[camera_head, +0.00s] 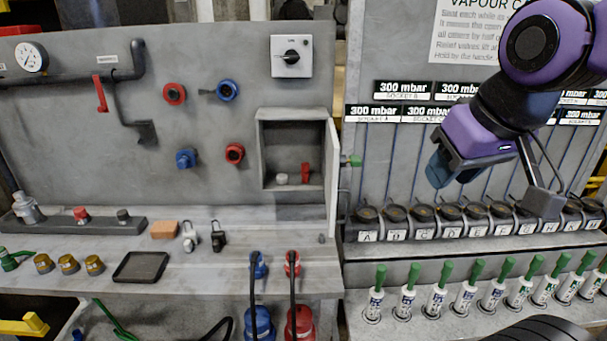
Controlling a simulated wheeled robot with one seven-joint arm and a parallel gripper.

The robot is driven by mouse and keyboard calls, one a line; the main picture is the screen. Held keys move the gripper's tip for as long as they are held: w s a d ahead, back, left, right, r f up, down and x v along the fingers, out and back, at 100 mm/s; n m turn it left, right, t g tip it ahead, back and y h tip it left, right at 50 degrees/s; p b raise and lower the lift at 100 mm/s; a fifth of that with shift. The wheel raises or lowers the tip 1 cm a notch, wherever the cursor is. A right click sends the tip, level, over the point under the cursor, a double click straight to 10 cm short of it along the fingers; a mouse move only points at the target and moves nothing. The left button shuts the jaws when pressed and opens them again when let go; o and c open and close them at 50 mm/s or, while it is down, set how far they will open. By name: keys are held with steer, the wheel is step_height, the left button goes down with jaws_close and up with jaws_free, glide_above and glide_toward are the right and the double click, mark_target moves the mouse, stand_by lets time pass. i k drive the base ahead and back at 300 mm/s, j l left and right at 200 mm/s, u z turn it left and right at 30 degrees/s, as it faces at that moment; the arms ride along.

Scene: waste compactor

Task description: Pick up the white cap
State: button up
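A small whitish, round piece (281,179), which looks like the white cap, sits on the floor of an open grey wall box (262,150). It is small in view, so its detail is unclear. A small red piece (305,173) stands just right of it in the box. My gripper (545,204) is at the right, far from the box, over the row of round black sockets and hiding some of them. Its fingers are seen at an angle, and I cannot tell whether they are apart. I see nothing held in it.
The box door (332,180) stands open at its right side, with a green knob (355,161) beyond it. The bench below holds a black tray (140,267), a wooden block (164,230) and brass fittings (68,264). Green-topped white tubes (437,295) line the right front.

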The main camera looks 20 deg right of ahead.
mark_target(282, 180)
steer(key=i+j+z, duration=0.2)
steer(key=j, duration=0.2)
steer(key=i+j+z, duration=0.15)
steer(key=j, duration=0.3)
steer(key=i+j+z, duration=0.2)
steer(key=j, duration=0.2)
steer(key=j+z, duration=0.15)
steer(key=j, duration=0.3)
steer(key=i+j+z, duration=0.2)
steer(key=j, duration=0.3)
steer(key=k, duration=0.1)
